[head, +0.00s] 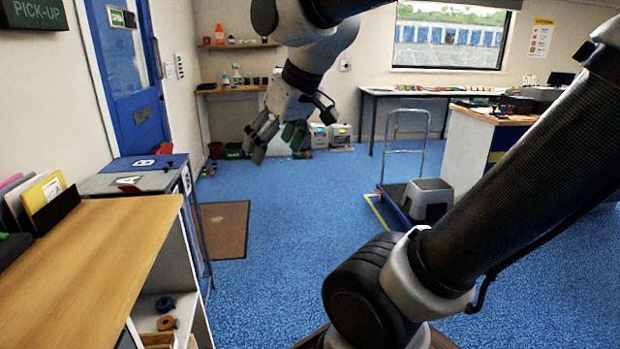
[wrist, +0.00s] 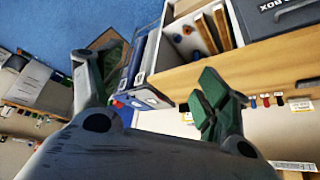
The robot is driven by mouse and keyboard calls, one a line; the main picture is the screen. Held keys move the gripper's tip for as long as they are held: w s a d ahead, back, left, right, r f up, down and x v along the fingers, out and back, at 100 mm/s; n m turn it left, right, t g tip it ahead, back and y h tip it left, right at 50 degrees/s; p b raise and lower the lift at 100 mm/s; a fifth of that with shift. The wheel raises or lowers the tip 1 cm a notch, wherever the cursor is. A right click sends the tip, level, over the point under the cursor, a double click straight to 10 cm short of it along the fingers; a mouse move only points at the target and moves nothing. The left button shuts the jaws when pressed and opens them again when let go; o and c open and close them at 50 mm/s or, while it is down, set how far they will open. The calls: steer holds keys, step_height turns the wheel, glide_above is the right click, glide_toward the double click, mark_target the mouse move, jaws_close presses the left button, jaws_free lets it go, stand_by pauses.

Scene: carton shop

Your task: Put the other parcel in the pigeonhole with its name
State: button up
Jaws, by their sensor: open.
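My gripper (head: 272,146) hangs in the air over the blue floor in the head view, to the right of the low unit. Its fingers are spread and nothing is between them; the wrist view shows both fingers apart (wrist: 146,78). A low grey and blue unit with plates A and B (head: 128,182) stands left of the gripper, behind the wooden counter. It appears tilted in the wrist view (wrist: 142,96), beyond the fingers. I cannot make out a parcel or name labels on pigeonholes.
A wooden counter (head: 95,255) with shelves below fills the left front. A trolley (head: 392,200) with a grey step stool (head: 428,199) stands right of centre. A brown mat (head: 222,228) lies near the unit. The middle floor is clear.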

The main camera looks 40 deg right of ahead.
steer(key=s+d+f+m, duration=0.1)
steer(key=s+d+f, duration=0.1)
steer(key=s+d, duration=0.1)
steer(key=s+d+f+m+g+h, duration=0.1)
steer(key=s+d+f, duration=0.2)
steer(key=s, duration=0.3)
steer(key=shift+s+f+g, duration=0.25)
steer(key=shift+f+g, duration=0.05)
steer(key=shift+f, duration=0.05)
stand_by(0.4)
